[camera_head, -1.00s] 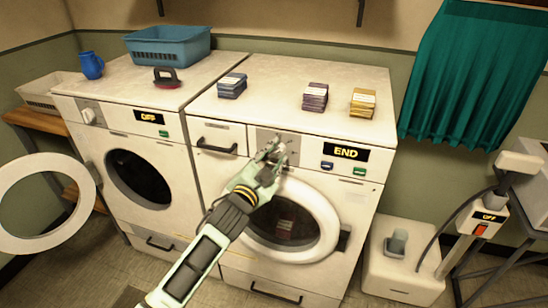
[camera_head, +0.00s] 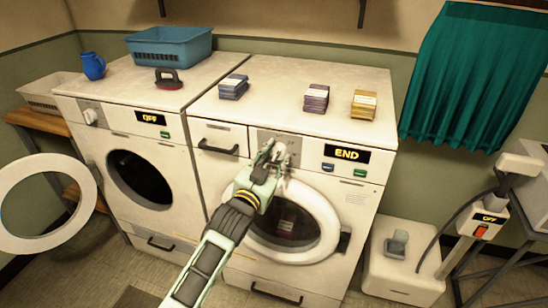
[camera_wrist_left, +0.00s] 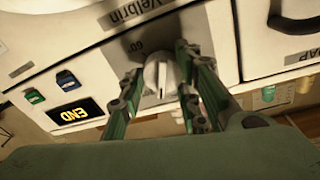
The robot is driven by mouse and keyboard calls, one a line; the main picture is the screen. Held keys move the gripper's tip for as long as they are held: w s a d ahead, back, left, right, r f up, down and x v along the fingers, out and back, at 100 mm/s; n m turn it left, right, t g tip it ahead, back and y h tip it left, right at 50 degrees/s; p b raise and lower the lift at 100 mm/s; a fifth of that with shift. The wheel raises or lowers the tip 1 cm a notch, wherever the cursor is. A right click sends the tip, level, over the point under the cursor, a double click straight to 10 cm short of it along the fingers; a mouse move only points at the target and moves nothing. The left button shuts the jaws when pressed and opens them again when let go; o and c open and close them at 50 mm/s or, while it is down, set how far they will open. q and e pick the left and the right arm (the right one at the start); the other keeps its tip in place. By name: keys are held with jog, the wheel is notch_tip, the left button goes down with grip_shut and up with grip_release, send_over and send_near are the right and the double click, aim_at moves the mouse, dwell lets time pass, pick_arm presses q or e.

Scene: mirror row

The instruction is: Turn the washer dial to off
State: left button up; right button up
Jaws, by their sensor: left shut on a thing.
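The washer (camera_head: 364,193) is the right machine, with a soap drawer (camera_head: 219,138) and a closed round door. Its display (camera_head: 346,154) reads END. My left gripper (camera_head: 272,153) is at its grey control panel, right of the drawer in the head view, and covers the dial there. In the left wrist view the pale round dial (camera_wrist_left: 160,74) sits between the two fingers of the left gripper (camera_wrist_left: 158,60), which is shut on it. The display also shows in this view (camera_wrist_left: 74,112), upside down. My right gripper is not in view.
The left machine (camera_head: 171,182) reads OFF, and its round door (camera_head: 40,246) hangs open. A blue basket (camera_head: 168,46), a blue jug (camera_head: 93,65) and stacked packs (camera_head: 317,98) stand on top of the machines. A white unit (camera_head: 398,278) stands on the floor at right.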

pick_arm(q)
jog(key=n, duration=0.3)
jog(key=n+p, duration=0.1)
jog(key=n, duration=0.1)
jog(key=shift+s+d, duration=0.15)
jog(key=shift+d, duration=0.15)
jog(key=shift+n, duration=0.3)
jog(key=o, duration=1)
jog(key=shift+d, duration=0.15)
jog(key=shift+o, duration=0.2)
jog(key=shift+a, duration=0.2)
jog(key=shift+s, duration=0.1)
jog(key=v, duration=1.1)
jog(key=shift+s, duration=0.35)
jog(key=shift+a+f, duration=0.1)
jog(key=shift+f, duration=0.1)
